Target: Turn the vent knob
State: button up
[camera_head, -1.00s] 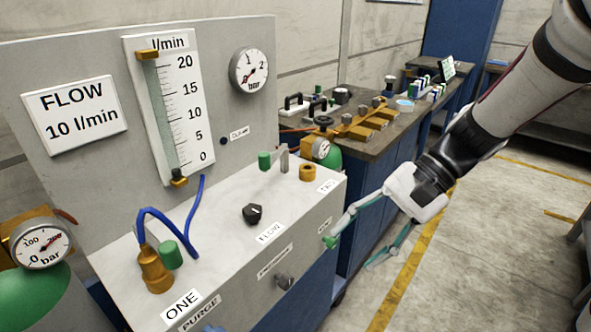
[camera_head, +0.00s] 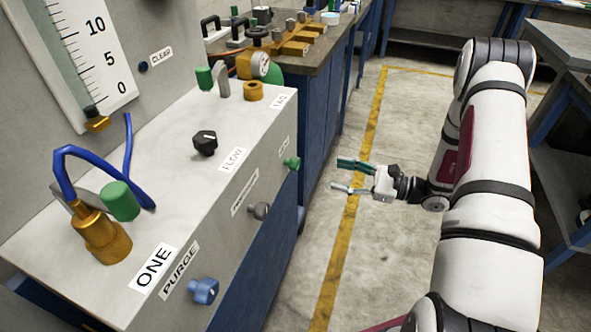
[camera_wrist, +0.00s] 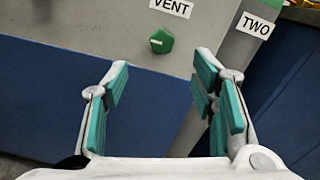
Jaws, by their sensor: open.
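The vent knob is a small round green knob with a pale mark. It sits on the grey front panel under the VENT label (camera_wrist: 170,7) in the wrist view (camera_wrist: 161,41). In the head view the knob (camera_head: 292,163) is near the far right end of the panel's front face. My gripper (camera_head: 339,176) is open and empty, to the right of the knob and apart from it. In the wrist view the open teal-padded fingers (camera_wrist: 161,78) point at the panel, with the knob ahead between their lines.
The same front face carries a grey knob (camera_head: 258,210) and a blue PURGE knob (camera_head: 203,291). A black FLOW knob (camera_head: 205,142) stands on top. A TWO label (camera_wrist: 258,25) is right of the knob in the wrist view. Clear floor lies right of the console.

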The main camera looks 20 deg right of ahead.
aim_at(299, 166)
jog(key=x, duration=0.4)
jog(key=b+x, duration=0.1)
jog(key=x, duration=0.8)
jog(key=shift+w+a+f, duration=0.1)
jog(key=shift+w+f, duration=0.25)
jog(key=c, duration=1.2)
